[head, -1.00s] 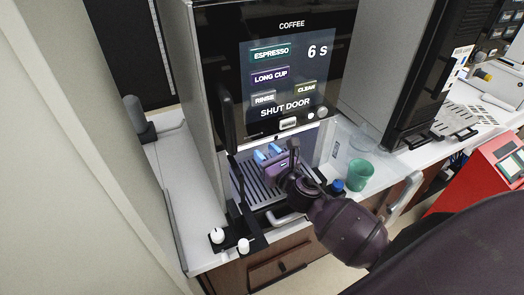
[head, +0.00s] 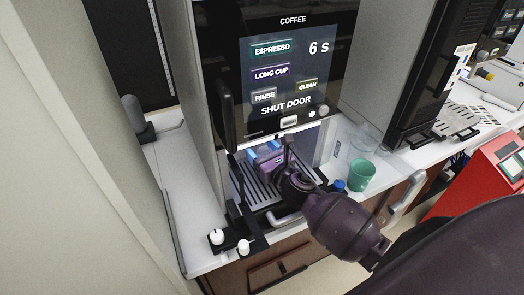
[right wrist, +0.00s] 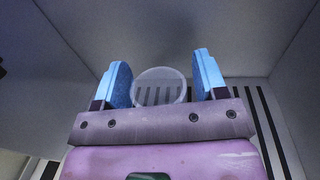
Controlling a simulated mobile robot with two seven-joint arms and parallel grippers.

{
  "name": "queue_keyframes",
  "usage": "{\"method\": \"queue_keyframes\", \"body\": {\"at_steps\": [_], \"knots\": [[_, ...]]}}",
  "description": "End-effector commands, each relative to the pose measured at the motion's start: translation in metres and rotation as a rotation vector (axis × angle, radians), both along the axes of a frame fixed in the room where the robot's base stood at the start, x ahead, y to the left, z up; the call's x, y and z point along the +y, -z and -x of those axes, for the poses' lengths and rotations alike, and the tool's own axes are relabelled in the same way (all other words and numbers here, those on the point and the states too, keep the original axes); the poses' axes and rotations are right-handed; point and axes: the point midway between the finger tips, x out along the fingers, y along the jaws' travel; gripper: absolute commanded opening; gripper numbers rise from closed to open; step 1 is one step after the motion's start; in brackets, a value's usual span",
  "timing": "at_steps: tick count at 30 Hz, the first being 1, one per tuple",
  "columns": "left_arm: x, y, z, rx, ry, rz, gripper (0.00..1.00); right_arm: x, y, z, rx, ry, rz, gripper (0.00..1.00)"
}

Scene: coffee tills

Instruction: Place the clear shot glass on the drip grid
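The clear shot glass (right wrist: 160,86) shows in the right wrist view between my two blue fingertips. The slots of the drip grid show through it. My right gripper (right wrist: 162,80) is open around the glass, with a narrow gap visible at least on its right side. In the head view my right gripper (head: 264,152) reaches into the coffee machine's bay, low over the drip grid (head: 251,188). I cannot make out the glass in the head view. I cannot tell whether its base rests fully on the grid. My left gripper is not in view.
The coffee machine's screen (head: 285,75) reads "SHUT DOOR" and "6 s". The bay walls are close around my gripper. A green cup (head: 361,174) and a blue-capped item (head: 339,185) stand to the right. Black holders with white knobs (head: 243,246) sit at the counter's front left.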

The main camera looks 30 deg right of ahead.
Motion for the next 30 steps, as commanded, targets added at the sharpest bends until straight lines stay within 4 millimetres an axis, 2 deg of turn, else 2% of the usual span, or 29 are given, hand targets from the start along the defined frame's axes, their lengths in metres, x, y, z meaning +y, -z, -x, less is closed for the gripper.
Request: {"method": "queue_keyframes", "body": {"at_steps": [8, 10, 24, 30], "knots": [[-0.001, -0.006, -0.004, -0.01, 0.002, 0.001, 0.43, 0.0, -0.004, 0.0, 0.0, 0.0, 0.0, 0.66], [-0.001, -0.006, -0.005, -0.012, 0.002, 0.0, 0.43, -0.001, -0.002, 0.007, 0.002, 0.001, 0.0, 0.66], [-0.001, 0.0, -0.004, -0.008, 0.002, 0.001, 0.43, -0.007, -0.001, 0.087, 0.002, 0.001, -0.001, 0.66], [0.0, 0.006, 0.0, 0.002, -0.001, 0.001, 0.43, -0.008, -0.002, 0.11, 0.001, 0.0, 0.0, 0.66]]}}
